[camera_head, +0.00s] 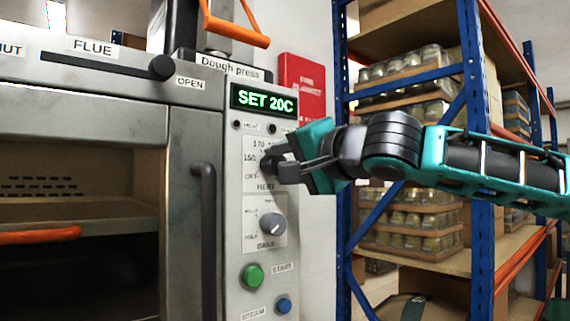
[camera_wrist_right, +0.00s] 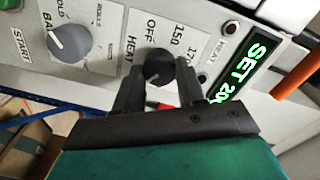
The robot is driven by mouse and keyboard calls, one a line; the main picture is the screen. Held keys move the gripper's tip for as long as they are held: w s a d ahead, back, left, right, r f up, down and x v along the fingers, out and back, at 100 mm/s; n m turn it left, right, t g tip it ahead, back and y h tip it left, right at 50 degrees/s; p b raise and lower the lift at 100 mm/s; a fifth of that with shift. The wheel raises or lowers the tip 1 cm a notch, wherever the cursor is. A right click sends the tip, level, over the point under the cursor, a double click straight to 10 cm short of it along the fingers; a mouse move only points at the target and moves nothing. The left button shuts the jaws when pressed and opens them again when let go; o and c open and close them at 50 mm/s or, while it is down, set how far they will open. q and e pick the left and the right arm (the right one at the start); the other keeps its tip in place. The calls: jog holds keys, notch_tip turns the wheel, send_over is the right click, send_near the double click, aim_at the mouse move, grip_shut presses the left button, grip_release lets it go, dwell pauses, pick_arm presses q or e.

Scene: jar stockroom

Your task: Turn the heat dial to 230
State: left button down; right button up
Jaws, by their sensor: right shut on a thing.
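The heat dial (camera_head: 266,165) is a dark round knob on a white scale plate of the oven's control panel. The wrist view shows the dial (camera_wrist_right: 158,63) close up, with OFF, 150 and a 170-like mark around it; its pointer is hard to make out. My right gripper (camera_head: 277,161) reaches in from the right and is shut on the dial. Its two dark fingers (camera_wrist_right: 157,72) stand on either side of the knob in the wrist view. The green display (camera_head: 264,100) above reads "SET 20C". My left gripper is not in view.
A second grey dial (camera_head: 272,224) sits just below, with a green START button (camera_head: 252,276) and a blue button (camera_head: 283,305) under it. A vertical door handle (camera_head: 205,225) sticks out left of the panel. Blue-framed shelving (camera_head: 484,200) with jars stands at right.

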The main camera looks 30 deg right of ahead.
dwell(0.3)
jog(key=o, duration=1.1)
jog(key=shift+c, duration=0.2)
jog(key=shift+s, duration=0.1)
pick_arm(q)
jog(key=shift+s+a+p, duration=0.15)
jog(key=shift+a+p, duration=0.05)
jog(key=shift+p, duration=0.3)
pick_arm(e)
jog(key=s, duration=1.2)
jog(key=shift+s+d+r, duration=0.2)
jog(key=shift+s+d, duration=0.15)
jog(key=shift+d, duration=0.05)
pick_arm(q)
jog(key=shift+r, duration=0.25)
